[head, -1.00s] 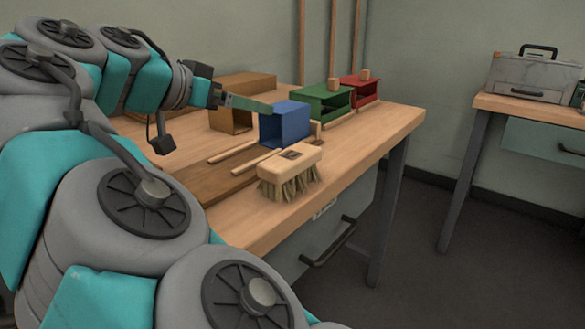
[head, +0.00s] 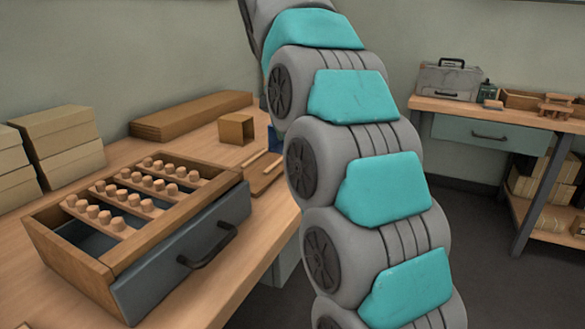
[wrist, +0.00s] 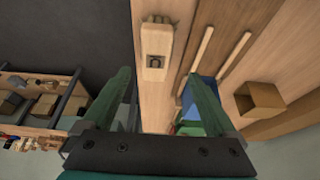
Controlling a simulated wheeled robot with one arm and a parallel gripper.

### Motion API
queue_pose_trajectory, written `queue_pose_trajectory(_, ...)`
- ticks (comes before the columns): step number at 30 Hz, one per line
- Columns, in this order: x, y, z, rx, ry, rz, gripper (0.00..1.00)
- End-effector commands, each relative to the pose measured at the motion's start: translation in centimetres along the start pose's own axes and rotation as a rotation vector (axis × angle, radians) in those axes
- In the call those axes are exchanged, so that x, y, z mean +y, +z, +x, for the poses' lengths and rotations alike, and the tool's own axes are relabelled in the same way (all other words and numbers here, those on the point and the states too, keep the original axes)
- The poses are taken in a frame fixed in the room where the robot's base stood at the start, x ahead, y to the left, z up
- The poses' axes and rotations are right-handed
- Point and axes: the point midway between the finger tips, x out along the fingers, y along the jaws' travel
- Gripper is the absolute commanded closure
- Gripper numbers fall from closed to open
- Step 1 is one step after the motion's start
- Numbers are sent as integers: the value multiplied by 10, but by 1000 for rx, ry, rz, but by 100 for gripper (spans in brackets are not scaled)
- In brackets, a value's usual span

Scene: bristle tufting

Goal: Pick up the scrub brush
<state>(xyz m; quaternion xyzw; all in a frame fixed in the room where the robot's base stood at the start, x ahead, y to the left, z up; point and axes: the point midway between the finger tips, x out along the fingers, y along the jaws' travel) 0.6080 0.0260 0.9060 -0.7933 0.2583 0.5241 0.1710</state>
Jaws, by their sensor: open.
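The scrub brush (wrist: 156,50), a pale wooden block with a dark label, lies on the workbench near its edge in the wrist view. It lies ahead of my gripper (wrist: 162,85), a little left of the middle between the two green fingers. The fingers are wide apart with nothing between them that they touch. The bristles show only slightly at the brush's far end. In the head view my arm hides the brush and my gripper.
Two thin wooden sticks (wrist: 202,48) and a blue box (wrist: 202,90) lie right of the brush. An open wooden box (head: 237,128) stands farther back. A drawer (head: 180,265) with several wooden pegs is at left. A metal toolbox (head: 447,80) sits on another table.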

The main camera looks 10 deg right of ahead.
Motion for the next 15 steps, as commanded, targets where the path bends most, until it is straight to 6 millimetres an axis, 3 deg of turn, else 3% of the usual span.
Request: queue_pose_trajectory(15, 2, -1, 31, -11, 0, -2, 7)
